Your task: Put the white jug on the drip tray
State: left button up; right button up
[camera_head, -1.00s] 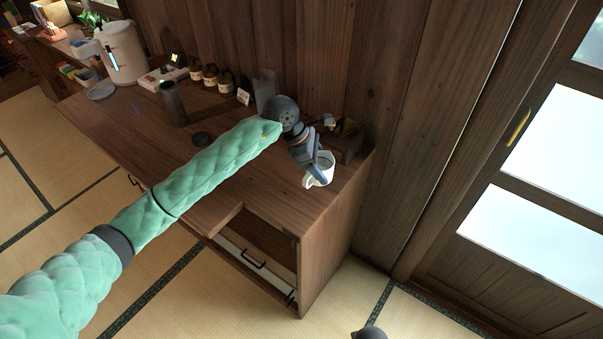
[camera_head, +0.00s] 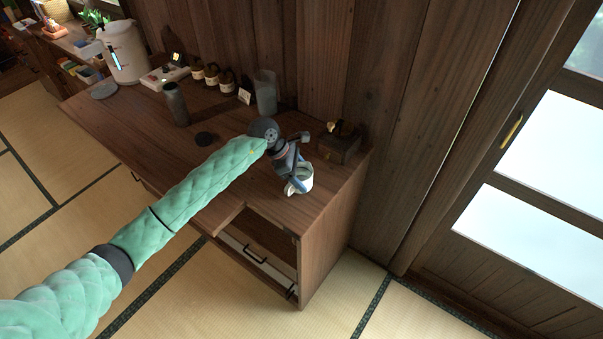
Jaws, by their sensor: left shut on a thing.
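The white jug (camera_head: 306,181) is near the right end of the wooden cabinet top (camera_head: 240,180), upright or nearly so. My left gripper (camera_head: 294,180) comes at it from the upper left and is shut on it. I cannot tell whether its base touches the wood. A flat grey round piece (camera_head: 104,91) lies in front of the white dispenser pot (camera_head: 125,55) at the far left; it may be the drip tray. My right gripper is not in view.
Small jars (camera_head: 212,75), a clear glass (camera_head: 266,93) and a wooden box with a metal part (camera_head: 338,146) line the back wall. The front middle of the top is clear.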

pick_arm(q)
jog(key=shift+f, duration=0.3)
jog(key=shift+f, duration=0.1)
jog(key=o, duration=1.1)
